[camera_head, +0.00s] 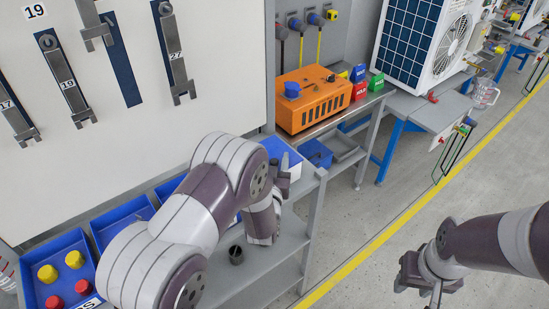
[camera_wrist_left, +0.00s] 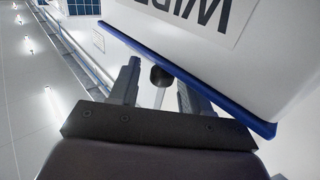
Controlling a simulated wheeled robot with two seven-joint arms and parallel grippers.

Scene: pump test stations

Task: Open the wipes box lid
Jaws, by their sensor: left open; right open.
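The wipes box (camera_head: 296,172) is white with a blue lid (camera_head: 277,148) and stands on the shelf unit at mid-picture, partly hidden by my left arm. In the left wrist view the box wall (camera_wrist_left: 270,50) with its label appears upside down, and the blue lid edge (camera_wrist_left: 205,84) runs diagonally just beyond the fingers. The lid looks closed. My left gripper (camera_head: 283,174) is open beside the box, its fingers (camera_wrist_left: 160,88) close to the lid edge; contact cannot be told. My right gripper (camera_head: 428,284) is open and empty, over the floor at lower right.
An orange pump unit (camera_head: 315,97) stands on the bench behind the box. Blue bins (camera_head: 58,262) with red and yellow caps lie at lower left. A dark cup (camera_head: 236,254) stands on the lower shelf.

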